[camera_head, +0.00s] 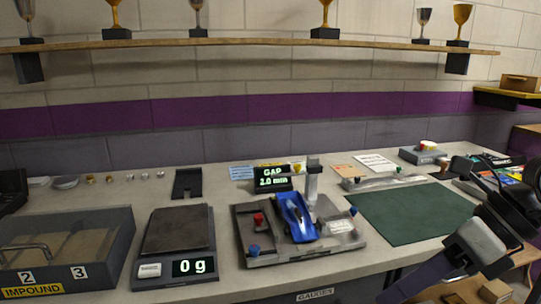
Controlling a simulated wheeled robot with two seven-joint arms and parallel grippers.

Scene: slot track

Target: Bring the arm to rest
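My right arm (474,246) comes in at the lower right, with a pale grey link and dark joints. My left gripper is not in view. A blue slot car (294,217) sits on the grey gauge fixture (270,256) at the bench's middle, apart from my arm.
A scale (178,240) reading 0 g and a grey impound box (62,250) stand at the left. A display (272,179) reads GAP 2.0 mm behind the car. A shelf (250,43) with several trophies spans the wall. The green mat is clear.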

